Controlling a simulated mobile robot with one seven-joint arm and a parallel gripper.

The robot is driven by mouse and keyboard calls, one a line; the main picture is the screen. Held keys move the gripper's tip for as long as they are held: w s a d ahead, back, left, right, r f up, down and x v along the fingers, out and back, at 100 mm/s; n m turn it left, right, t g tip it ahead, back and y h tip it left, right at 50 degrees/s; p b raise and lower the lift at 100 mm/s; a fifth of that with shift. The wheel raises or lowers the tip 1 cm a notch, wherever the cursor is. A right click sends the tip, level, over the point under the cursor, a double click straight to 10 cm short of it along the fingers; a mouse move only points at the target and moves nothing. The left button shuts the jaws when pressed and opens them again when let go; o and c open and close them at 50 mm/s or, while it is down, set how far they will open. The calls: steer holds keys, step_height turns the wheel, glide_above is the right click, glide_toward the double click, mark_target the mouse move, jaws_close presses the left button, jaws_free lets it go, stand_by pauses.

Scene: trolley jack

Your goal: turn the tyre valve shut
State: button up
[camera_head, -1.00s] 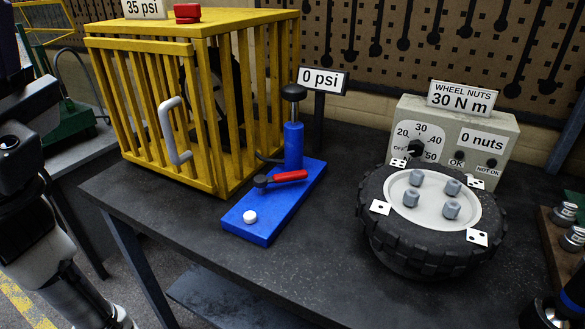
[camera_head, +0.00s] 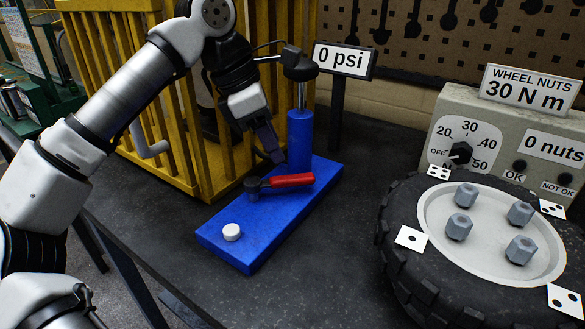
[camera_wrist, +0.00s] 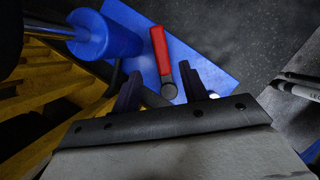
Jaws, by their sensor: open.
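The tyre valve has a red lever (camera_head: 290,180) on a dark pivot (camera_head: 253,187), on the blue pump base (camera_head: 240,247). The lever points right from the pivot in the head view. In the wrist view the red lever (camera_wrist: 160,48) and its pivot (camera_wrist: 168,89) show between my two fingers. My gripper (camera_head: 272,152) is open, above and slightly behind the lever, pointing down. In the wrist view my gripper (camera_wrist: 161,70) has its fingers apart on either side of the lever. Contact cannot be told, but nothing is gripped.
The yellow cage (camera_head: 185,165) is close behind. A white button (camera_head: 232,232) is at the base's front. The tyre (camera_head: 400,270) and torque box (camera_head: 450,120) are at right.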

mark_target(292, 177)
steer(key=x, duration=0.7)
steer(key=shift+s+d, duration=0.1)
steer(key=shift+d, duration=0.05)
jaws_close()
